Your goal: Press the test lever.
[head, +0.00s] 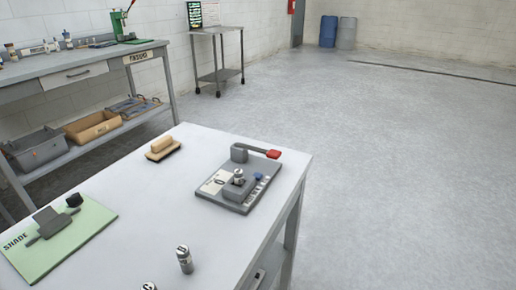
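The lever (258,150) is a grey arm with a red end (273,154), sticking out to the right from a dark grey post (239,152) at the back of a small grey test fixture (236,204). The fixture stands near the right edge of the white table. A small metal cylinder (238,178) is at the middle of the fixture, with a blue part (258,177) to its right. A light label plate lies on the fixture's left side. The lever looks roughly level and is apart from the cylinder. Neither of my grippers is in view.
A green board marked SHADE (92,243) with a dark part on it lies front left. A tan-and-black block (163,149) lies at the back. Metal cylinders (185,260) stand at the front. A cluttered workbench (75,77) is behind left. Floor at right is free.

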